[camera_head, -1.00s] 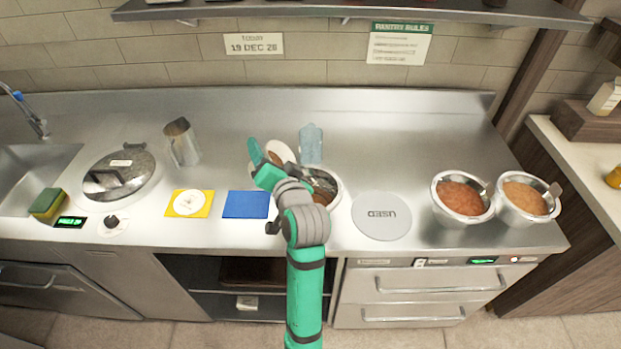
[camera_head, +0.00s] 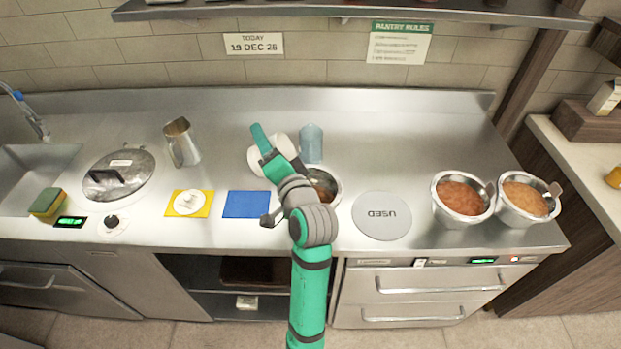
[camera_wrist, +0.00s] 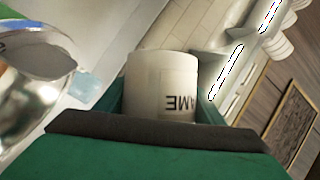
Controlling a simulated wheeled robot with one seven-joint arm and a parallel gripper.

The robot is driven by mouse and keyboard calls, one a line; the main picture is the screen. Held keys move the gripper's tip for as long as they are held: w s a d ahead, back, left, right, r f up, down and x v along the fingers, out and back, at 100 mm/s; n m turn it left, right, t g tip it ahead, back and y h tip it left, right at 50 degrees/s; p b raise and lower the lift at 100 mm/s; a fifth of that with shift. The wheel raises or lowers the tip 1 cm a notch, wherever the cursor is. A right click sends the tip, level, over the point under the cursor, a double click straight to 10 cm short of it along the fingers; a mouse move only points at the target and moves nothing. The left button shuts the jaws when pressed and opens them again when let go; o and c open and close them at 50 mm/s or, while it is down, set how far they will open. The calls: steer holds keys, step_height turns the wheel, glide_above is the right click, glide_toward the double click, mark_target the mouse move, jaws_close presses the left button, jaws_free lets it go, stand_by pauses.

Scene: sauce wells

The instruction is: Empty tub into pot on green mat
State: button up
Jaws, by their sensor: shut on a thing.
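My gripper (camera_head: 268,150) is shut on a white tub (camera_head: 256,162), partly hidden behind the green fingers in the head view. In the wrist view the tub (camera_wrist: 160,88) sits between the fingers, with dark letters ending in "AME" upside down. Its contents cannot be seen. A metal pot (camera_head: 338,190) with reddish-brown food stands right of the gripper, partly hidden by my arm. I cannot see a green mat; what lies under this pot is hidden.
A blue mat (camera_head: 246,204) lies bare, left of my arm. A yellow mat (camera_head: 175,209) bears a white round thing. A bluish jug (camera_head: 311,144) stands behind the pot. A grey "USED" disc (camera_head: 382,216) and two filled pots (camera_head: 463,218) (camera_head: 524,217) are at right.

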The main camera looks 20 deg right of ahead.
mark_target(290, 146)
steer(key=shift+s+d+r+m+t, duration=0.1)
steer(key=shift+d+r+m+t, duration=0.15)
steer(key=shift+r+m+t, duration=0.55)
steer(key=shift+s+d+f+m, duration=0.15)
steer(key=shift+d+f+m, duration=0.15)
steer(key=shift+d+m, duration=0.2)
steer(key=shift+s+d+f+m, duration=0.15)
steer(key=shift+d+f+m, duration=0.1)
steer(key=shift+d+m, duration=0.25)
steer(key=shift+c, duration=0.2)
steer(key=shift+d+r, duration=0.1)
steer(key=shift+r, duration=0.05)
steer(key=shift+s+d+r+m+t+h, duration=0.1)
steer(key=shift+d+r+m+t+h, duration=0.2)
steer(key=shift+m, duration=0.65)
steer(key=shift+s+d+r+m+t+h, duration=0.15)
steer(key=shift+d+r+m+t, duration=0.25)
steer(key=shift+m, duration=0.6)
steer(key=shift+s+d+r+m+t+h, duration=0.1)
steer(key=shift+d+r+m+t+h, duration=0.25)
steer(key=shift+m, duration=0.6)
steer(key=shift+d+f+m, duration=0.15)
steer(key=shift+f+m, duration=0.15)
steer(key=shift+f, duration=0.55)
